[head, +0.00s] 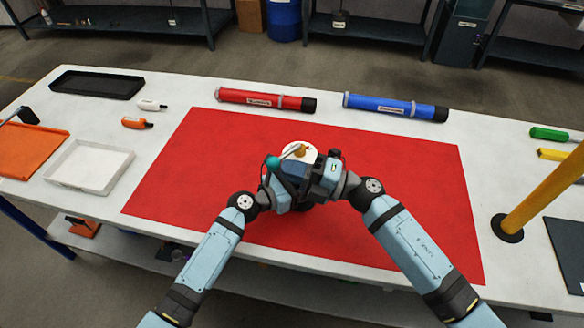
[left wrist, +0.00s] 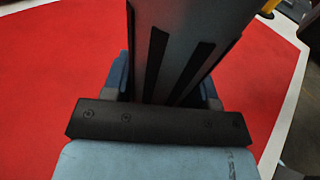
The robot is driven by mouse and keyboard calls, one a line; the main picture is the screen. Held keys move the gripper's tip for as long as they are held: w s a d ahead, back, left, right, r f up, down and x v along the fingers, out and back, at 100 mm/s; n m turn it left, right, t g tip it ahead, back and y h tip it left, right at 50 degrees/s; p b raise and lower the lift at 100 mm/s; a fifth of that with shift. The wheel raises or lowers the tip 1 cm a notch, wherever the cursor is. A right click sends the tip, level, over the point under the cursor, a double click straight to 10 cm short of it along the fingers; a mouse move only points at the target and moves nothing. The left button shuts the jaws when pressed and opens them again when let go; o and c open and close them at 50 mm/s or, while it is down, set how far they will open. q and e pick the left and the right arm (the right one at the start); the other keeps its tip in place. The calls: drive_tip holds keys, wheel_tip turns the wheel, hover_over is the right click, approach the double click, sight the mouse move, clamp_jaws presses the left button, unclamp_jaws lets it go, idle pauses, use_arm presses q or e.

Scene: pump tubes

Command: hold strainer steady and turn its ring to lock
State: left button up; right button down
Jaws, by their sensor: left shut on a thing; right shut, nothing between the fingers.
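The strainer is mostly hidden behind my grippers over the red mat (head: 400,190). A round white part with a brass-coloured piece (head: 300,150) shows just beyond them in the head view, and I take it for part of the strainer. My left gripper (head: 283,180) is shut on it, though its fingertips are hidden. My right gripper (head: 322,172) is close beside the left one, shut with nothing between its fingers. The ring cannot be made out. In the left wrist view, dark gripper parts cover the middle and hide the held thing.
A red tube (head: 265,100) and a blue tube (head: 395,107) lie behind the mat. A white tray (head: 90,168), an orange tray (head: 28,150) and a black tray (head: 97,84) are at the left. A yellow post (head: 540,195) stands at the right. Much of the mat is clear.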

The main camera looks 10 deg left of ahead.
use_arm(q)
drive_tip(key=shift+c, duration=0.2)
use_arm(e)
drive_tip(key=s+d+f, duration=0.1)
drive_tip(key=d, duration=0.5)
drive_tip(key=s+d+f, duration=0.1)
drive_tip(key=d, duration=0.6)
drive_tip(key=shift+s+d+f, duration=0.15)
drive_tip(key=shift+s+f, duration=0.15)
drive_tip(key=shift+s, duration=0.05)
use_arm(q)
drive_tip(key=o, duration=1.1)
